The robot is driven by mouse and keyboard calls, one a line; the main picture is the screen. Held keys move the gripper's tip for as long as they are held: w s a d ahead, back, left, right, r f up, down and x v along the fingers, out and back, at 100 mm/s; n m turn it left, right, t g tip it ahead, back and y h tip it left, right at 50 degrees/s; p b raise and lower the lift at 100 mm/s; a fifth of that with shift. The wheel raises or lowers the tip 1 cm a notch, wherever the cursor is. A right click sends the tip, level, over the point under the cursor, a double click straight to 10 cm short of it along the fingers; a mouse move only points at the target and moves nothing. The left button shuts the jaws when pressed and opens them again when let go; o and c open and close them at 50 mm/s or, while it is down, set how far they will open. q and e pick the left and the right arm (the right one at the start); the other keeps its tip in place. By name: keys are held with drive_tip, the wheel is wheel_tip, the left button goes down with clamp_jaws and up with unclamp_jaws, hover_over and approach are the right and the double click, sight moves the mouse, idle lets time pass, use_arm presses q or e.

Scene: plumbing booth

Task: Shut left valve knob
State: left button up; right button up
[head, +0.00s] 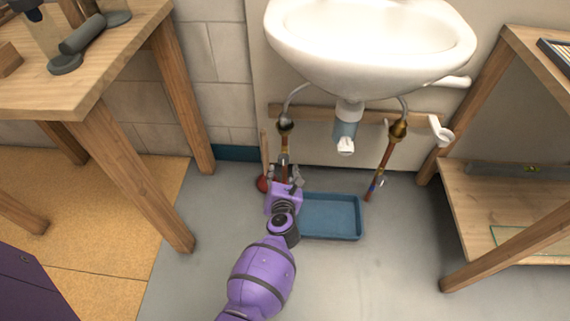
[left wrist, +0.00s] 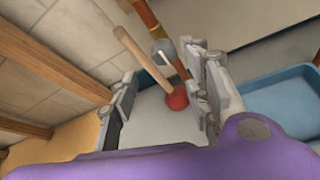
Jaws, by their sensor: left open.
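The left copper pipe (head: 284,142) comes down below the left side of the sink. Its lower part, where the valve knob would sit, is hidden behind my gripper in the head view. My left gripper (head: 284,175) is low in front of this pipe. My right gripper is not in view.
A red plunger (left wrist: 177,99) with a wooden handle stands close beside the pipe, showing between my fingers. A blue tray (head: 331,235) lies on the floor right of my gripper. The right pipe (head: 388,154), white sink (head: 370,70) and wooden tables (head: 130,165) surround this space.

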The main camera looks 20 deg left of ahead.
sight(283, 161)
use_arm(q)
drive_tip(key=b+x, duration=0.3)
drive_tip(key=x, duration=0.4)
drive_tip(key=shift+d+f, duration=0.2)
drive_tip(key=shift+w+a+f, duration=0.1)
drive_tip(key=shift+w+a, duration=0.05)
drive_tip(key=shift+w, duration=0.2)
drive_tip(key=shift+w+a, duration=0.1)
drive_tip(key=shift+w, duration=0.2)
drive_tip(key=c, duration=1)
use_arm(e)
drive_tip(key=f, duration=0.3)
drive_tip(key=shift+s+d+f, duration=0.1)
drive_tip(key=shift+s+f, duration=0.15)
